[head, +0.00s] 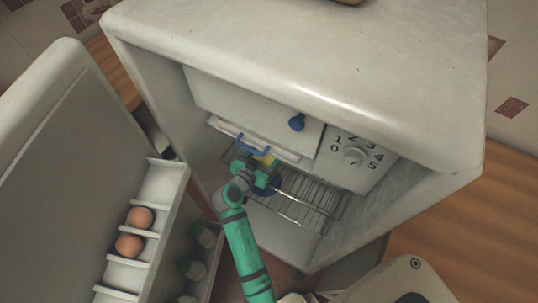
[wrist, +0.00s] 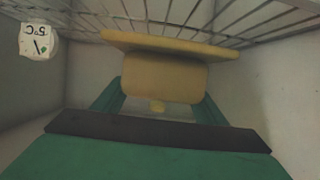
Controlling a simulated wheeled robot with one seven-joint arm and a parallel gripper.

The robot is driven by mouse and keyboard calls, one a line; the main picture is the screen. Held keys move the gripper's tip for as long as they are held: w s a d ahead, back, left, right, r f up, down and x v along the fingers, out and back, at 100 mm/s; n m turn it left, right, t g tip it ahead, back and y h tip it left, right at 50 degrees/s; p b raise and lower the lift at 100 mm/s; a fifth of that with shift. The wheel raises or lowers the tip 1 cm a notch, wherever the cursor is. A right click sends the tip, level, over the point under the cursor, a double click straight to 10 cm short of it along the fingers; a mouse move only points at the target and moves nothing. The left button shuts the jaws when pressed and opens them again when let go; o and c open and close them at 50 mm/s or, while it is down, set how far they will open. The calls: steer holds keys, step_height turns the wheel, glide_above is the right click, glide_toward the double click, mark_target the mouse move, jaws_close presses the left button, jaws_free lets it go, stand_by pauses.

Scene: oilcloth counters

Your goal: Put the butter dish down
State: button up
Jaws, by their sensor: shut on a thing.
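The butter dish (wrist: 158,77) is yellow, with a wide flat base and a small knob on its lid. My gripper (wrist: 160,88) is shut on it, one green finger on each side of the lid. The wrist view is upside down, so the dish is upright, its base toward the wire shelf (wrist: 235,22). I cannot tell whether the base touches the wires. In the head view my gripper (head: 262,170) reaches into the open fridge (head: 300,50), over the left part of the wire shelf (head: 308,200).
Above the shelf are a white compartment with a blue handle (head: 252,146), a blue knob (head: 297,122) and a numbered dial (head: 354,156). The open door (head: 60,150) at left holds two eggs (head: 135,232) and bottles. The shelf's right part looks clear.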

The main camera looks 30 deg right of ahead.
mark_target(268, 156)
steer(key=shift+w+d+f, duration=0.35)
steer(key=shift+w+f, duration=0.1)
steer(key=shift+f, duration=1.6)
steer(key=shift+f, duration=0.1)
steer(key=o, duration=1.5)
steer(key=shift+f, duration=0.1)
